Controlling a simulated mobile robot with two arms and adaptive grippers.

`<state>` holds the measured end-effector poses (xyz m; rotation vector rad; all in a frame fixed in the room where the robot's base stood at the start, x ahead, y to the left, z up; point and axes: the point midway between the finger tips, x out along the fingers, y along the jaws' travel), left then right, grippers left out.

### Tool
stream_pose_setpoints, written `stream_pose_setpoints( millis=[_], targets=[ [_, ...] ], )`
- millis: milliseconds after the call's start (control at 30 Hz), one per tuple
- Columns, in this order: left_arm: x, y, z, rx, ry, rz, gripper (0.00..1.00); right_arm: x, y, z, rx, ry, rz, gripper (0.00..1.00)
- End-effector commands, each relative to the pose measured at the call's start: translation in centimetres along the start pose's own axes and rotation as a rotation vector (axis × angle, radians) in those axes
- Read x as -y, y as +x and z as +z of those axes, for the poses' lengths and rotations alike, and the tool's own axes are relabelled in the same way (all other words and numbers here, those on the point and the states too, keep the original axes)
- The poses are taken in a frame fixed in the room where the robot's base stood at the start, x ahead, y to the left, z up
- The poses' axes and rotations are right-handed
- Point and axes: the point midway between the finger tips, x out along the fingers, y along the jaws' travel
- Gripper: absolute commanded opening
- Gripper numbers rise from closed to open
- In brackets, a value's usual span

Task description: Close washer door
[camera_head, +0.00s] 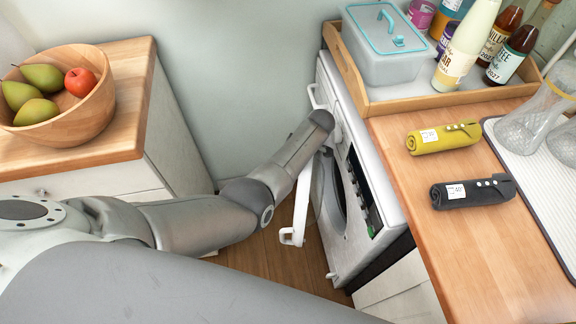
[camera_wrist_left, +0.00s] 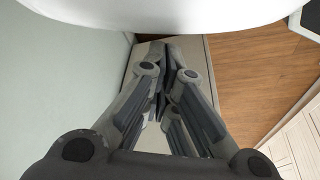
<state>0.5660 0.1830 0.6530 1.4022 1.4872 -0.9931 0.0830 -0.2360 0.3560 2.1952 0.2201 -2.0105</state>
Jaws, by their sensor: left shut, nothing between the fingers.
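The white washer (camera_head: 352,170) stands under the counter with its round dark opening facing left. Its door (camera_head: 301,200) stands open, seen nearly edge-on as a narrow white strip with a bracket-like lower end. My left arm reaches across from the left to the washer front above the door. My left gripper is hidden behind its own wrist in the head view. In the left wrist view my left gripper (camera_wrist_left: 166,80) is shut and empty. A large white curved surface, perhaps the door, fills the top there. Whether they touch is unclear. My right gripper is not seen.
A wooden counter (camera_head: 500,235) at right bears a tray (camera_head: 385,106), a yellow rolled towel (camera_head: 443,139) and a black one (camera_head: 473,192). At left, a fruit bowl (camera_head: 98,112) stands on a cabinet. Wooden floor (camera_head: 262,262) shows between cabinet and washer.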

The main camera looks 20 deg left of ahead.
Motion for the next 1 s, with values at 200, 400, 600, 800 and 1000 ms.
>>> stream_pose_setpoints(
  millis=[200,400,600,800,1000],
  targets=[
    [0.0,-0.1,0.0,0.0,0.001,0.0,0.0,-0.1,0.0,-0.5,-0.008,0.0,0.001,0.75],
    [0.0,-0.1,0.0,0.001,0.001,0.0,0.0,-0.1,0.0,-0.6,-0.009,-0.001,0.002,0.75],
    [-0.1,-1.1,0.1,0.002,0.002,0.003,0.0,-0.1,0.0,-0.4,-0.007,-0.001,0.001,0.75],
    [-0.2,-4.0,0.1,0.003,0.0,0.006,0.0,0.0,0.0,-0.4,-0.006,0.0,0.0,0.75],
    [-0.3,-6.9,0.0,0.003,-0.003,0.008,0.0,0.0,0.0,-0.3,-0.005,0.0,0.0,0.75]
  ],
)
